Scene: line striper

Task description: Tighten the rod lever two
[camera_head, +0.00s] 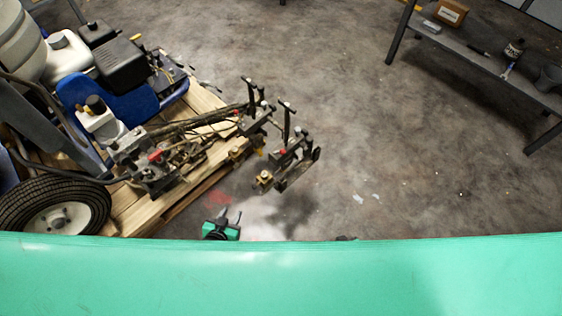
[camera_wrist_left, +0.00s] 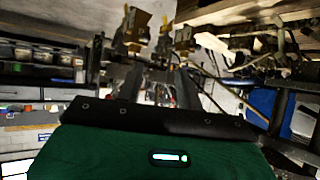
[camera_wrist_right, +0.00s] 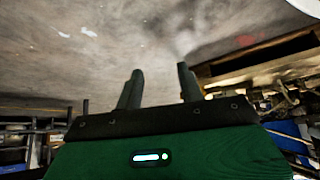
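The line striper's rod assembly (camera_head: 290,160) reaches out from the machine in the middle of the head view. Several upright levers with short handles, such as one rod lever (camera_head: 286,122), stand on it; I cannot tell which is lever two. My left gripper (camera_head: 230,214) is below the outer end of the assembly in the picture, open and empty. In the left wrist view, brass-coloured fittings (camera_wrist_left: 134,32) of the striper show beyond its fingers, apart from them. My right gripper (camera_wrist_right: 158,85) is open and empty over the floor; the head view mostly hides it.
The striper's blue body, black engine (camera_head: 122,65) and wheel (camera_head: 55,212) are at the left, on a wooden pallet (camera_head: 190,185). A grey workbench (camera_head: 470,50) with a box and small items stands at the upper right. The concrete floor (camera_head: 400,150) between is clear.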

